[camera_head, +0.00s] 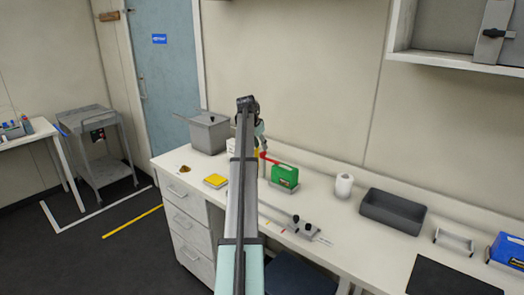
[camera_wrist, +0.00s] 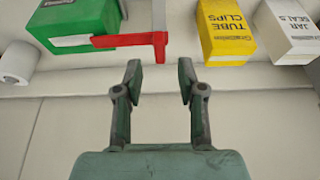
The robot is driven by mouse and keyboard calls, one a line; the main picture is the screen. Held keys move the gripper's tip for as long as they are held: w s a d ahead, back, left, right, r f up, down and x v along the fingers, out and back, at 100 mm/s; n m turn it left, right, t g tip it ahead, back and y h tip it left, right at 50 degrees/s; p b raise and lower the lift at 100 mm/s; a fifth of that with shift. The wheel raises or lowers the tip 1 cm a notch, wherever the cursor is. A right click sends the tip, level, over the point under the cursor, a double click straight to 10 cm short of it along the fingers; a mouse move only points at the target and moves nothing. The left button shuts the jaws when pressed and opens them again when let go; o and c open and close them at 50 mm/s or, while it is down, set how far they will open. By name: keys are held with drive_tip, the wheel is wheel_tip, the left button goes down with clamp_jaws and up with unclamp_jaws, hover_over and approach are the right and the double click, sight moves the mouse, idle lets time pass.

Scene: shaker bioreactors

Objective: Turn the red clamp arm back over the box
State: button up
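The green box (camera_head: 284,177) stands on the white counter; it also shows at the upper left of the wrist view (camera_wrist: 78,25). The red clamp arm (camera_head: 269,158) sticks out sideways from the box's upper edge, toward the left in the head view. In the wrist view the red arm (camera_wrist: 128,40) runs right from the box to a downturned end just ahead of my gripper (camera_wrist: 160,74). My gripper is open and empty, its fingertips apart from the red arm. In the head view my own arm hides most of the gripper.
A yellow tube clips box (camera_wrist: 226,35) and a white jar seals box (camera_wrist: 288,30) stand right of the clamp arm in the wrist view. A white roll (camera_head: 344,185) and a grey tray (camera_head: 392,211) stand right of the green box. A grey bin (camera_head: 208,133) is at the left.

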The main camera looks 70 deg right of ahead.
drive_tip(key=v, duration=0.8)
drive_tip(key=shift+f, duration=0.1)
